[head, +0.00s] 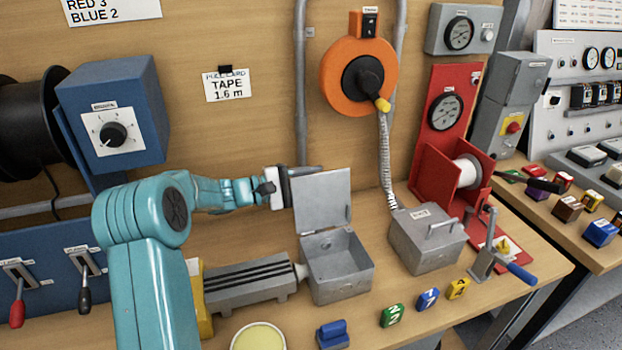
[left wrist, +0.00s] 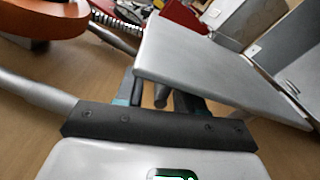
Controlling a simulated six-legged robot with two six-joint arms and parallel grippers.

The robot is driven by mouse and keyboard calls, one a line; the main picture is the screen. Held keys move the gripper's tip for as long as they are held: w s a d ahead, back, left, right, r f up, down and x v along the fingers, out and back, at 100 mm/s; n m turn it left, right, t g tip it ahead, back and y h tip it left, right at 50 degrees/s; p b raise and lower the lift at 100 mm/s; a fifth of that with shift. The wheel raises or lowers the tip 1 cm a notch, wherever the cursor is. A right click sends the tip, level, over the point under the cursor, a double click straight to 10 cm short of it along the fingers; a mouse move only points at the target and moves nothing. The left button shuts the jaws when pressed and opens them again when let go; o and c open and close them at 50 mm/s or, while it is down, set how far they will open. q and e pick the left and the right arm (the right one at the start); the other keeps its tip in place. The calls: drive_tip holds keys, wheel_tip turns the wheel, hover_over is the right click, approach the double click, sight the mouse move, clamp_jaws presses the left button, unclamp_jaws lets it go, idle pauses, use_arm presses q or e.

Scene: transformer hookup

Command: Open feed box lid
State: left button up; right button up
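A grey metal box (head: 338,278) stands open on the bench in the head view. Its flat lid (head: 322,203) stands nearly upright at the back of the box. My left gripper (head: 305,171) is at the lid's upper left edge, with its fingers partly hidden behind the lid. In the left wrist view the lid (left wrist: 205,70) slants across the picture close to my left gripper (left wrist: 165,95), and the box's open inside (left wrist: 305,75) shows at the right. I cannot tell whether the fingers touch the lid or how far apart they are. My right gripper is not in view.
A closed grey box with a handle (head: 427,240) stands to the right, with a crank with a blue handle (head: 520,272) beyond it. A grey slotted block (head: 250,283) is left of the open box. Small coloured blocks (head: 427,299) lie in front. An orange reel (head: 358,78) hangs behind.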

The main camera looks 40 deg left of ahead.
use_arm(q)
clamp_jaws()
drive_tip(key=shift+f+b, duration=0.15)
drive_tip(key=shift+b, duration=0.3)
drive_tip(key=m+b, duration=0.1)
drive_tip(key=b, duration=0.1)
drive_tip(key=d+b, duration=0.1)
drive_tip(key=b, duration=0.1)
drive_tip(key=shift+s+r+m, duration=0.2)
drive_tip(key=shift+r+m, duration=0.1)
drive_tip(key=shift+m, duration=0.1)
drive_tip(key=shift+s+d+r+m+b, duration=0.3)
drive_tip(key=shift+d+r+b, duration=0.1)
drive_tip(key=shift+d+r, duration=0.1)
drive_tip(key=shift+a, duration=0.1)
